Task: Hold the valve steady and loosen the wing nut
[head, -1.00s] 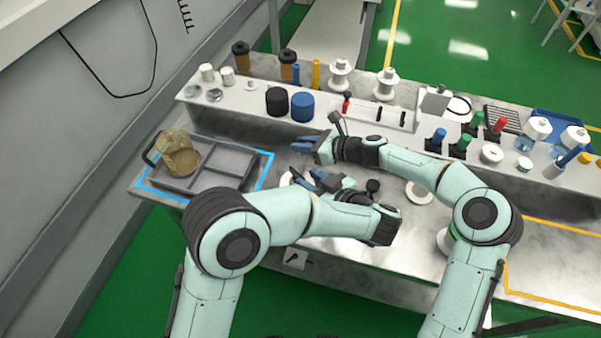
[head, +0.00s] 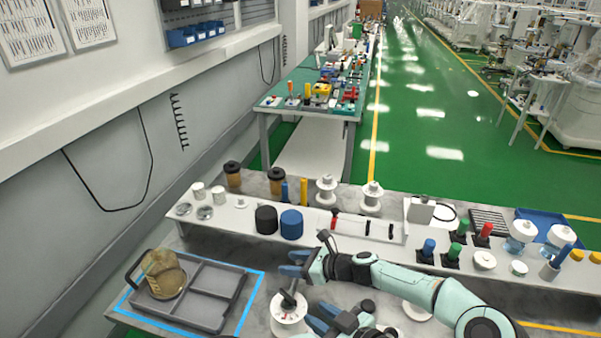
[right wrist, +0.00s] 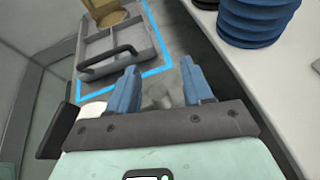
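A white round part with a dark upright lever (head: 288,304) stands on the bench right of the tray, near the lower edge of the head view. It may be the valve; I cannot make out a wing nut. My right gripper (head: 292,264) is just behind it, blue fingers pointing left. In the right wrist view these fingers (right wrist: 162,92) are apart with only bench between them. My left gripper (head: 321,318) is low in the head view, right of the white part, its blue fingers apart. Its arm is cut off by the frame edge.
A grey divided tray (head: 213,309) with an amber container (head: 163,275) sits at left inside blue tape. A raised white shelf behind carries a black cylinder (head: 266,220), a blue cylinder (head: 291,223), white spools and coloured-topped parts. A green workbench (head: 300,105) stands farther back.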

